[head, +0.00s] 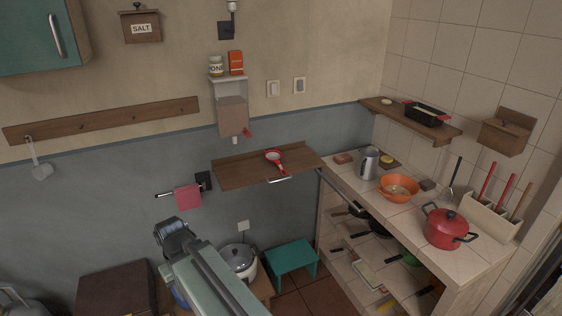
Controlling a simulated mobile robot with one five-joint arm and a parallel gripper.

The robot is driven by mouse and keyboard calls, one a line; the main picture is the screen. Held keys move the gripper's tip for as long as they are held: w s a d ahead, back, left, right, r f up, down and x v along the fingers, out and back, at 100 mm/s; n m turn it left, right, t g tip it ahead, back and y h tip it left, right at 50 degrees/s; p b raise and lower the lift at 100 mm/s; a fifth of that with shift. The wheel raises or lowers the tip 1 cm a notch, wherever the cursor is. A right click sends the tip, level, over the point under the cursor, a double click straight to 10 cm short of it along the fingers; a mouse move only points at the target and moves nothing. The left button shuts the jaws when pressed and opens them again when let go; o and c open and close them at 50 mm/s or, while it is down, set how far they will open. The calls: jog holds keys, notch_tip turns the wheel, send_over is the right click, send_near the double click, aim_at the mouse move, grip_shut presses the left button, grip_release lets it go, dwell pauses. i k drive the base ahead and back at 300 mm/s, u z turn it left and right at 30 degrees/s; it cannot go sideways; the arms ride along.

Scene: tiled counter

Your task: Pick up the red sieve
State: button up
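The red sieve (282,169) lies on a brown wooden wall shelf (235,173), below the clear dispenser on the wall. It has a red rim, a pale round middle and a short red handle pointing toward the shelf's front edge. My gripper (172,228) is at the lower left, at the far end of my arm. It is apart from the sieve, lower and to its left. Its fingers are too small and dark to tell whether they are open.
A clear dispenser (231,116) hangs above the shelf. A pink cloth (187,197) hangs on a rail at left. The tiled counter at right holds an orange bowl (398,187), a metal jug (368,162) and a red pot (446,229). A teal stool (291,256) stands below.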

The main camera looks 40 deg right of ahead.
aim_at(275, 156)
jog(key=i, duration=0.9)
jog(key=u, duration=0.05)
